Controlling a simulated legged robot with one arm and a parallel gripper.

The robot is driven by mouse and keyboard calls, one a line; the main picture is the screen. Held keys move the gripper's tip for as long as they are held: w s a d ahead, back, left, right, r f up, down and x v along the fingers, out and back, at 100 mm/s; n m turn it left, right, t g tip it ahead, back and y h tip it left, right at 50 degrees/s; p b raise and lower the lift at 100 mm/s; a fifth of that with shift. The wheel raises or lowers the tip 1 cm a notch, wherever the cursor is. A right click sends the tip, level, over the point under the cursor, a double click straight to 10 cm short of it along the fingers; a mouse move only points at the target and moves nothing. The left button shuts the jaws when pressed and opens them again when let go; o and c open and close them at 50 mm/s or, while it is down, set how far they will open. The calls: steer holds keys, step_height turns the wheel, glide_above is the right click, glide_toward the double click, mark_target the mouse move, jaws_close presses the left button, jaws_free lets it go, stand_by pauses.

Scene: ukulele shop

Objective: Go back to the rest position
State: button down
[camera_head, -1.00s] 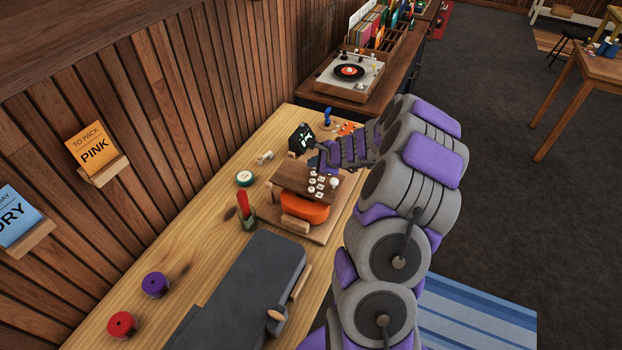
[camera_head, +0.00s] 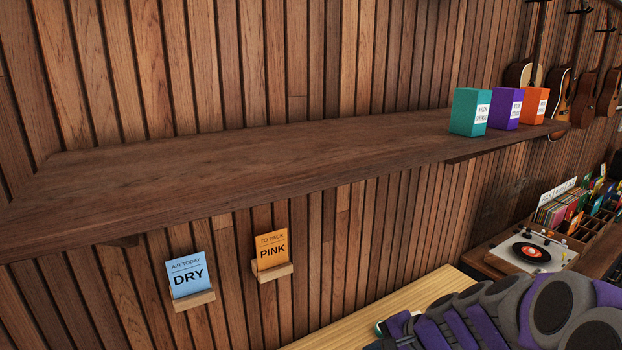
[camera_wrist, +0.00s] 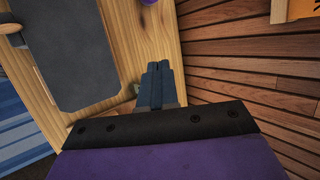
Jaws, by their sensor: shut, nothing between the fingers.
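My gripper shows in the wrist view (camera_wrist: 158,82), with its two dark fingers together and nothing between them. It points toward the bench's back edge, where the pale wooden bench top (camera_wrist: 166,30) meets the slatted wall. In the head view my arm lies at the lower right, over the bench top (camera_head: 375,318); the gripper itself cannot be made out there.
A long wooden shelf (camera_head: 230,165) crosses the wall, holding a teal box (camera_head: 467,112), a purple box (camera_head: 505,110) and an orange box (camera_head: 535,106). Below it are the blue DRY card (camera_head: 188,274) and orange PINK card (camera_head: 271,250). A record player (camera_head: 528,252) stands at the right.

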steer(key=s+a+r+n+g+h, duration=0.1)
steer(key=s+a+n+g, duration=0.15)
steer(key=s, duration=0.45)
steer(key=s+a+n+g+h, duration=0.1)
steer(key=s+a+n, duration=0.25)
steer(key=s, duration=0.35)
steer(key=s+d+n+g+h, duration=0.1)
steer(key=s+d+n+h, duration=0.1)
steer(key=s, duration=0.7)
steer(key=s+d+n+g+h+b, duration=0.1)
steer(key=s+d, duration=0.3)
steer(key=s, duration=0.4)
steer(key=shift+s+d+n+g+h, duration=0.3)
steer(key=shift+s+n+g+h, duration=0.1)
steer(key=shift+n+h, duration=0.5)
